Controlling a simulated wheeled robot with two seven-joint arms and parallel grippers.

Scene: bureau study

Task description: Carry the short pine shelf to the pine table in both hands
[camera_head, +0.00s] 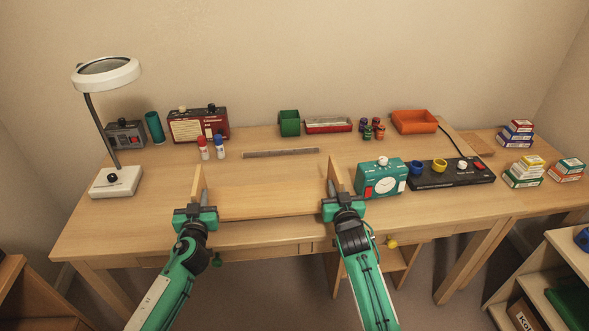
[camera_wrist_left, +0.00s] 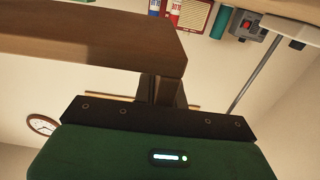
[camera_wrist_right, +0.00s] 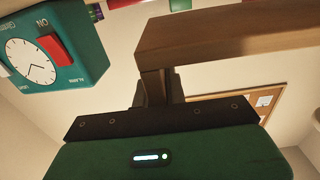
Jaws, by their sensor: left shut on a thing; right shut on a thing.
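The short pine shelf (camera_head: 265,203) is a pale wooden board with an upright end at each side. It is at the front middle of the pine table (camera_head: 130,215) in the head view; I cannot tell whether it rests on the top or hangs just above it. My left gripper (camera_head: 196,208) is shut on its left end, and my right gripper (camera_head: 343,203) is shut on its right end. The shelf's wood also shows above the jaws in the left wrist view (camera_wrist_left: 90,42) and the right wrist view (camera_wrist_right: 220,35). The fingertips are partly hidden.
A teal timer (camera_head: 382,180) stands close to the shelf's right end. A metal ruler (camera_head: 281,153) lies behind the shelf. Red and blue bottles (camera_head: 211,147) and a magnifier lamp (camera_head: 117,181) are to the left.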

